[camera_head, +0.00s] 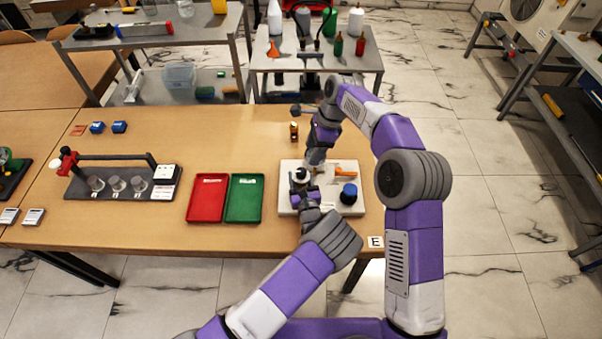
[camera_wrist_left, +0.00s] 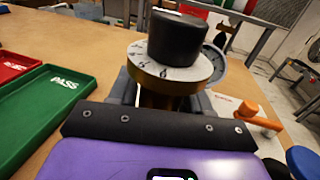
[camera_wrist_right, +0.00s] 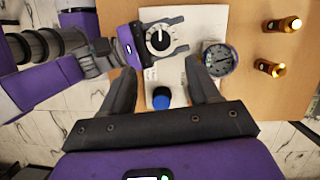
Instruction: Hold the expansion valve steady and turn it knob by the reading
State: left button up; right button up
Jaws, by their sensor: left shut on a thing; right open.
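The expansion valve stands on a white board (camera_head: 289,208); in the left wrist view it has a black knob (camera_wrist_left: 178,40) over a white numbered dial (camera_wrist_left: 140,63) and a brass body (camera_wrist_left: 163,92). My left gripper (camera_wrist_left: 166,100) is shut around the body, below the dial. In the right wrist view the knob (camera_wrist_right: 159,40) shows from above, with a white pointer mark. A round gauge (camera_wrist_right: 219,59) sits beside it. My right gripper (camera_wrist_right: 162,72) is open and empty, its fingertips apart from the knob. In the head view the grippers partly hide the valve.
An orange lever (camera_wrist_left: 258,118) and a blue cap (camera_head: 349,194) are on the board. Red (camera_head: 207,220) and green (camera_head: 244,219) trays lie to its left. Brass fittings (camera_wrist_right: 270,67) stand behind it. A dark rack (camera_head: 120,190) is farther left; table between is clear.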

aim_at(302, 171)
jog(key=a+r+m+h, duration=0.3)
jog(key=m, duration=0.1)
jog(key=shift+t, duration=0.3)
jog(key=f, duration=1.2)
jog(key=shift+s+a+f, duration=0.2)
jog(key=shift+s, duration=0.05)
jog(key=shift+c, duration=0.2)
jog(key=c, duration=1)
jog(key=shift+w+n, duration=0.1)
jog(key=shift+n, duration=2.7)
